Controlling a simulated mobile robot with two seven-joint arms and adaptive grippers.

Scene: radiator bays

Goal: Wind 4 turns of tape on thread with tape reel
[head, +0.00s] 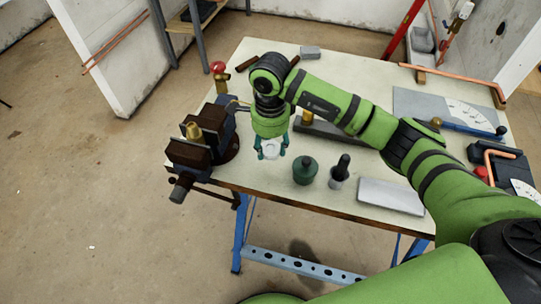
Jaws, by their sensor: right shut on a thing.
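My right gripper (271,153) points down near the table's front left and is shut on the white tape reel (271,146). A dark bench vise (191,153) stands at the table's left corner, left of the gripper. A brass fitting (193,132) stands upright in the vise's jaws. Its thread is too small to make out. The reel is to the right of the fitting and apart from it. Whether any tape is on the fitting cannot be told. My left gripper is not in view.
On the worktable (335,208), a dark green pot (305,170), a dark-handled brush (341,170) and a pale block (391,196) stand right of the gripper. A red-knobbed brass valve (218,75) is behind the vise. A copper pipe (455,78) lies at the back right.

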